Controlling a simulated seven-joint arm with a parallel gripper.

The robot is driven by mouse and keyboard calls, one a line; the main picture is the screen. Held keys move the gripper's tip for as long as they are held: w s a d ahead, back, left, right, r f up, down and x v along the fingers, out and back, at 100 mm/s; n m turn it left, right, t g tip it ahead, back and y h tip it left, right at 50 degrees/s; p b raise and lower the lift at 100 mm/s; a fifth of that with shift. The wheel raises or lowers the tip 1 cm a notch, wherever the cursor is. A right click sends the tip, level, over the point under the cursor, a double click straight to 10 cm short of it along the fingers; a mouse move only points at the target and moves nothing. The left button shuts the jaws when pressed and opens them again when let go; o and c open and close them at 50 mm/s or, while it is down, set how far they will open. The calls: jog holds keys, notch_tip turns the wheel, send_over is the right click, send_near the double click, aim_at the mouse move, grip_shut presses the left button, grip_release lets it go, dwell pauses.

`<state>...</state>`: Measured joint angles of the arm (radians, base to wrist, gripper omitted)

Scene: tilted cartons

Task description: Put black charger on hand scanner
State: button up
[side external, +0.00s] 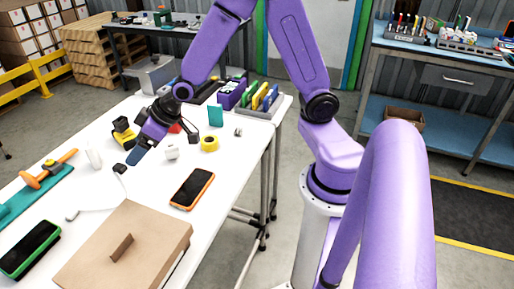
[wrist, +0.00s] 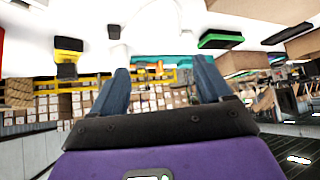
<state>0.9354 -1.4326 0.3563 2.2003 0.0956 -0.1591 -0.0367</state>
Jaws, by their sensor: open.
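The small black charger (side external: 119,169) lies on the white table with a pale cable; it appears to be the dark block at the top of the wrist view (wrist: 114,32). A yellow and black device (side external: 123,133), which looks like the hand scanner, stands left of my gripper (side external: 139,155); it also shows in the wrist view (wrist: 68,56). My gripper is open, its blue fingers apart with nothing between them in the wrist view (wrist: 161,72). It is tilted over the table, near the charger and not visibly touching it.
A cardboard box (side external: 135,250) fills the table's front. An orange-edged phone-like device (side external: 192,189), a green-edged one (side external: 30,249) and an orange tool (side external: 48,171) lie around. Yellow tape (side external: 209,144) and a white item (side external: 171,152) sit right of my gripper.

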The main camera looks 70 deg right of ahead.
jog(key=s+a+r+n+g, duration=0.2)
jog(key=s+a+n+g, duration=0.1)
jog(key=s, duration=0.8)
jog(key=s+d+r+n+g+h, duration=0.1)
jog(key=s+d+n+g, duration=0.1)
jog(key=s, duration=0.7)
jog(key=s+d+r+n+g+h, duration=0.1)
jog(key=s+d+n+g+h, duration=0.1)
jog(key=s+d, duration=0.3)
jog(key=s, duration=0.4)
jog(key=shift+s+r+n+h, duration=0.2)
jog(key=shift+s+n+h, duration=0.1)
jog(key=shift+s, duration=0.05)
